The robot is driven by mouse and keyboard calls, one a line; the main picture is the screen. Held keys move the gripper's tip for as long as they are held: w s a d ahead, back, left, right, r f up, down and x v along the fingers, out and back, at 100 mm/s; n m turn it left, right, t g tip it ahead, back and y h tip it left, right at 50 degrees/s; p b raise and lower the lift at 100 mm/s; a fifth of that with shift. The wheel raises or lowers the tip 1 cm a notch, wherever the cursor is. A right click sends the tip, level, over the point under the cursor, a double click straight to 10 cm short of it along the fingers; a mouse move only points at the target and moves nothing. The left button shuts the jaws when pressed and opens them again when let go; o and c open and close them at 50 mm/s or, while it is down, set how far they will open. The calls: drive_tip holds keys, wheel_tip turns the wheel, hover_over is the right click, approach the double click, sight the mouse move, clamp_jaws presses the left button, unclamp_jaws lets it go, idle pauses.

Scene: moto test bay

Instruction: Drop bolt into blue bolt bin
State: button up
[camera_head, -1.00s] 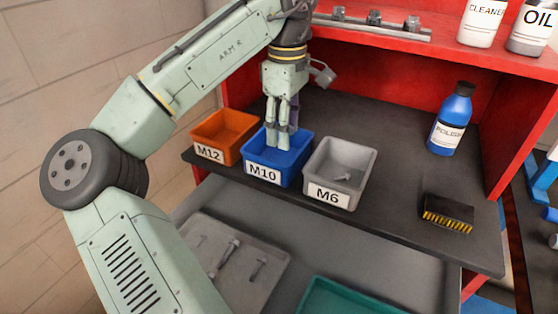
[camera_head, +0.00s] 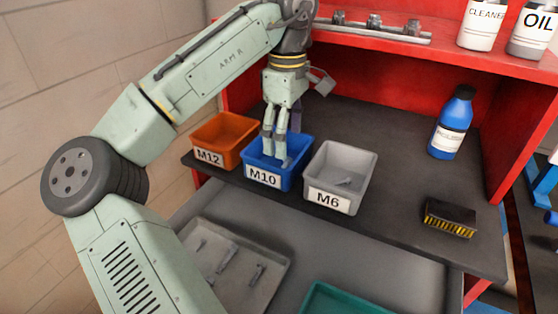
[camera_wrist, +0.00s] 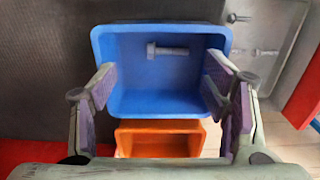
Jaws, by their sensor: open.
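The blue bin (camera_head: 296,166), labelled M10, stands on the dark shelf between an orange bin and a grey bin. In the wrist view, the blue bin (camera_wrist: 224,52) is open toward me. A grey bolt (camera_wrist: 167,50) lies inside it, apart from my fingers. My gripper (camera_head: 275,160) points down over the blue bin, with its fingertips inside the bin's outline. The wrist view shows my gripper (camera_wrist: 160,88) open, with its fingers well apart and nothing between them. In the head view, the fingers and the bin's front wall hide the bolt.
The orange M12 bin (camera_head: 208,156) stands close on the left and the grey M6 bin (camera_head: 328,201), with a bolt inside, on the right. A grey tray (camera_head: 262,300) with several bolts lies lower.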

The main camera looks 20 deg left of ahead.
wheel_tip(320, 180, up, 12)
idle(0.6)
